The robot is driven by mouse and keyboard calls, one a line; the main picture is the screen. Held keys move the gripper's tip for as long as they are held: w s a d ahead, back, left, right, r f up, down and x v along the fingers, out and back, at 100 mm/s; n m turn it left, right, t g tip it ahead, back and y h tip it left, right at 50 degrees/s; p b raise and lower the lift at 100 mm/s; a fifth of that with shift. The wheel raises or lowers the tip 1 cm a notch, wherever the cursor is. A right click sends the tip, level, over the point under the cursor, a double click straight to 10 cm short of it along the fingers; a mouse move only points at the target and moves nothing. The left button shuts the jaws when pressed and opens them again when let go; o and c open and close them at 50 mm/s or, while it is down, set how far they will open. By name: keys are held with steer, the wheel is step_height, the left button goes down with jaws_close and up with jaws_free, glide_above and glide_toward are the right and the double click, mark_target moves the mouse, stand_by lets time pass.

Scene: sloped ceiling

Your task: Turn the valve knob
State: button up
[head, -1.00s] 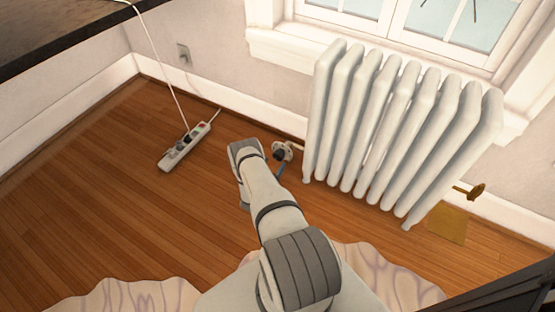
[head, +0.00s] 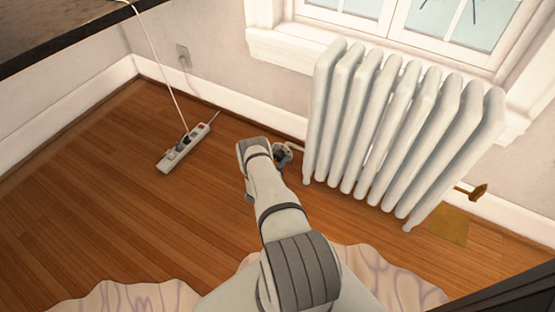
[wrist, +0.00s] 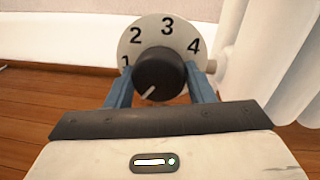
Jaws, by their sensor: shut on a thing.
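The valve knob (wrist: 160,74) is a dark round knob with a pale pointer line, in front of a white dial (wrist: 144,30) marked 1 to 4. The pointer line slants to the lower left, below the 1. My gripper (wrist: 160,88) has its two blue fingers on either side of the knob, shut on it. In the head view the valve (head: 283,153) sits low at the left end of the white radiator (head: 385,130), partly hidden by my arm and gripper.
A power strip (head: 184,148) with a white cord lies on the wooden floor to the left. A brass fitting (head: 471,192) is at the radiator's right end. A window (head: 410,20) is above. A pale rug (head: 130,298) lies in front.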

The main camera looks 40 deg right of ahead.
steer(key=shift+c, duration=1.4)
steer(key=shift+w, duration=0.1)
steer(key=shift+m, duration=0.3)
steer(key=m+b, duration=0.2)
steer(key=m, duration=0.1)
steer(key=shift+a+f+b, duration=0.15)
steer(key=shift+f+b, duration=0.05)
steer(key=shift+b, duration=0.1)
steer(key=m+b, duration=0.1)
steer(key=m, duration=0.2)
steer(key=m+b, duration=0.1)
steer(key=m, duration=0.2)
steer(key=shift+w+a+r+h, duration=0.1)
steer(key=shift+w+h, duration=0.05)
steer(key=shift+h, duration=0.25)
steer(key=shift+m, duration=0.3)
steer(key=o, duration=1)
steer(key=shift+c, duration=0.2)
